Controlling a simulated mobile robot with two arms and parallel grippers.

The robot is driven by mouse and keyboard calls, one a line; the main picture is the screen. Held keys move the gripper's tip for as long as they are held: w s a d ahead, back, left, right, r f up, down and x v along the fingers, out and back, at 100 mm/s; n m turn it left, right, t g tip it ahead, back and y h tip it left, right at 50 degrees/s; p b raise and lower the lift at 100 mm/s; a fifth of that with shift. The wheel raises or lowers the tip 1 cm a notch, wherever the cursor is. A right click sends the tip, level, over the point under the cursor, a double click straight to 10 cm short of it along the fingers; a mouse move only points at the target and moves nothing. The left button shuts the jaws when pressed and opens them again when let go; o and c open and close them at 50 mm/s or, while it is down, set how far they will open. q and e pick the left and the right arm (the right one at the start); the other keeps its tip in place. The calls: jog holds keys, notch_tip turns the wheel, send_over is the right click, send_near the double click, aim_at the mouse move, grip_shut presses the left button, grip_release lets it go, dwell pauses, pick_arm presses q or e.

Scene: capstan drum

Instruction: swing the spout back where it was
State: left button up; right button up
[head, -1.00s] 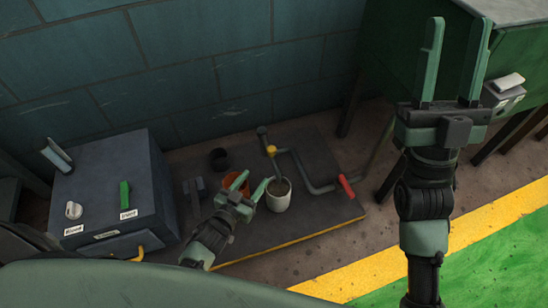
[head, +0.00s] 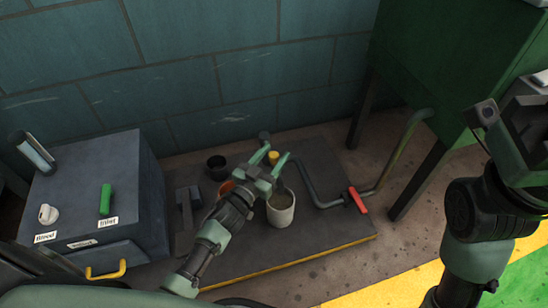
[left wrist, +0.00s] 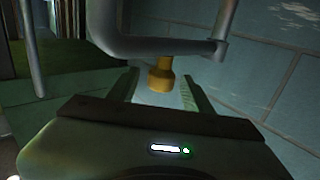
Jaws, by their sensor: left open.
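The spout is a grey pipe with a yellow fitting (head: 273,157) above the dark platform. In the left wrist view the yellow fitting (left wrist: 161,75) hangs below a grey pipe (left wrist: 150,47) that joins an upright pipe. My left gripper (head: 270,159) is open, with its fingertips on either side of the yellow fitting; I cannot tell whether they touch it. The gripper hides part of the spout in the head view. My right gripper (head: 535,115) is at the right edge, its fingers cut off.
A pale cup (head: 281,209) stands just below my left gripper. An orange pot (head: 226,187) and a black pot (head: 217,167) are left of it. A red valve handle (head: 357,200) sits on the pipe at right. A grey box (head: 85,200) stands left, a green tank (head: 460,70) right.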

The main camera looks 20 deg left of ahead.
pick_arm(q)
jog(key=shift+w, duration=0.15)
grip_shut()
dwell(1.4)
